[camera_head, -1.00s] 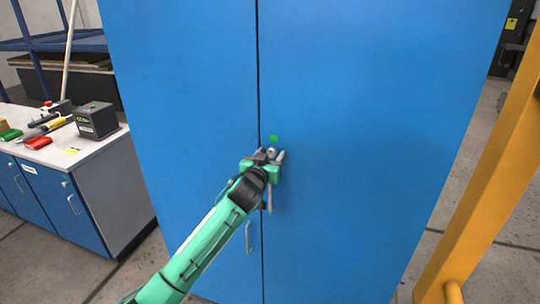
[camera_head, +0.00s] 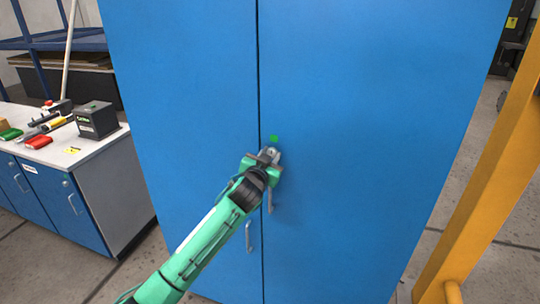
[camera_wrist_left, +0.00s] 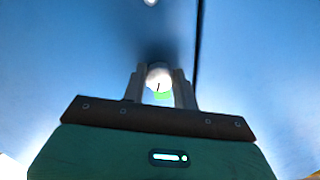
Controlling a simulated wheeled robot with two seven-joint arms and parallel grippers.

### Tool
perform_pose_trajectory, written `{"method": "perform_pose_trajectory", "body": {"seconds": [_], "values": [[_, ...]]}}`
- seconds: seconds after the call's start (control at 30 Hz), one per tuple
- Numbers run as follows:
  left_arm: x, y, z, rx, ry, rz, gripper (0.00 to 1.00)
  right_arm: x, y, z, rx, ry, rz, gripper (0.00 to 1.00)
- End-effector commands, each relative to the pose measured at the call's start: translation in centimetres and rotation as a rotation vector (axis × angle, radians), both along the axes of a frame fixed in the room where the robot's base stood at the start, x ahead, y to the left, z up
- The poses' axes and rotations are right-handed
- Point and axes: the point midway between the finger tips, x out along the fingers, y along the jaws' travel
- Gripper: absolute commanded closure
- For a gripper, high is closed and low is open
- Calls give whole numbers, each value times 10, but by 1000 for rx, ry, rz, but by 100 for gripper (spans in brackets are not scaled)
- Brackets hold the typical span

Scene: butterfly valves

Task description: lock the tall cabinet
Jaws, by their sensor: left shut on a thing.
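The tall blue cabinet (camera_head: 370,120) stands in front of me with both doors closed, its seam (camera_head: 259,70) just left of the lock. My left gripper (camera_head: 269,156) is at the right door, shut on a small round silver lock knob. In the left wrist view the knob (camera_wrist_left: 158,75) shows a dark slot and sits between the two fingers (camera_wrist_left: 160,88). A green mark (camera_head: 274,139) shows on the door just above the gripper. A door handle (camera_head: 269,200) hangs below, partly hidden by the gripper. My right gripper is not in view.
The left door has its own handle (camera_head: 250,237). A workbench (camera_head: 110,165) with tools and a dark box (camera_head: 97,120) stands at the left. A yellow post (camera_head: 490,190) rises at the right. Floor shows between the cabinet and both.

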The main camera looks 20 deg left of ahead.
Motion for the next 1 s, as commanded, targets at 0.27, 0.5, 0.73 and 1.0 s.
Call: {"method": "perform_pose_trajectory", "body": {"seconds": [0.27,0.5,0.73,1.0], "values": [[0,1,1,264,-8,0,94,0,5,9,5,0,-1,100],[0,1,2,491,-16,-1,94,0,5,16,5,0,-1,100],[0,1,2,711,-24,-1,94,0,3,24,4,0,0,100],[0,1,2,960,-32,-1,94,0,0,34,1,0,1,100]]}}
